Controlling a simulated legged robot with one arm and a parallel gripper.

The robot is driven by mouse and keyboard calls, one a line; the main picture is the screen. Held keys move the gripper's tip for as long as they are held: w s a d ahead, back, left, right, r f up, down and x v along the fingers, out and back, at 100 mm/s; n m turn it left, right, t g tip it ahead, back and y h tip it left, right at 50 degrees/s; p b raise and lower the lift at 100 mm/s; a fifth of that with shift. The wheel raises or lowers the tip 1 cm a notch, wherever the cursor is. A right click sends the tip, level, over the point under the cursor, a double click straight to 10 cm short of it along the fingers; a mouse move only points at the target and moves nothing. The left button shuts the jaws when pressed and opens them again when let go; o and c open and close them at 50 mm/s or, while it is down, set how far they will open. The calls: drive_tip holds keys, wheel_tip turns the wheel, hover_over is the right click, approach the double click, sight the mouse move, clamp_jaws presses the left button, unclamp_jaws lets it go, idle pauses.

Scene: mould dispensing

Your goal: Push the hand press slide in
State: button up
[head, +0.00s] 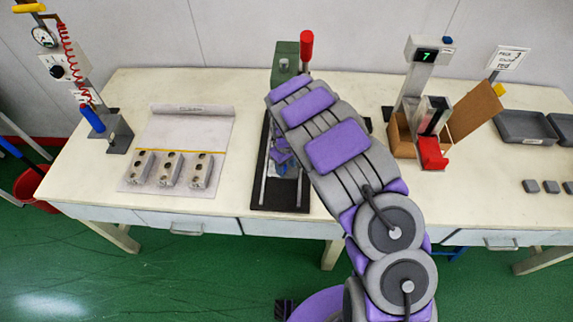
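The hand press (285,50) stands at the middle of the table, with a green body and a red-topped upright lever (306,48). Two pale rails run from it toward the table's front edge over a black base plate (280,206). My arm reaches up from the lower right and covers much of the press. Small purple and blue parts (282,156) show between the rails, partly behind my arm. My gripper is not clearly visible there, and its fingers and any contact are hidden. The slide itself cannot be made out clearly, so its position is uncertain.
Several grey blocks with holes (171,169) sit on a white sheet (190,128) at left, beside a gauge stand (74,80). At right are a dispenser showing 7 (425,57), a cardboard box (402,137), grey trays (524,128) and small dark blocks.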

drive_tip(key=shift+a+f, duration=0.15)
drive_tip(key=shift+a, duration=0.7)
drive_tip(key=shift+c, duration=1.4)
drive_tip(key=shift+a, duration=0.2)
drive_tip(key=shift+c, duration=0.8)
drive_tip(key=shift+d, duration=0.1)
drive_tip(key=shift+c, duration=1.4)
drive_tip(key=shift+d, duration=0.15)
clamp_jaws()
drive_tip(key=shift+w, duration=0.1)
drive_tip(key=shift+w+d+p, duration=0.15)
drive_tip(key=shift+w+p, duration=0.2)
drive_tip(key=shift+w, duration=1.65)
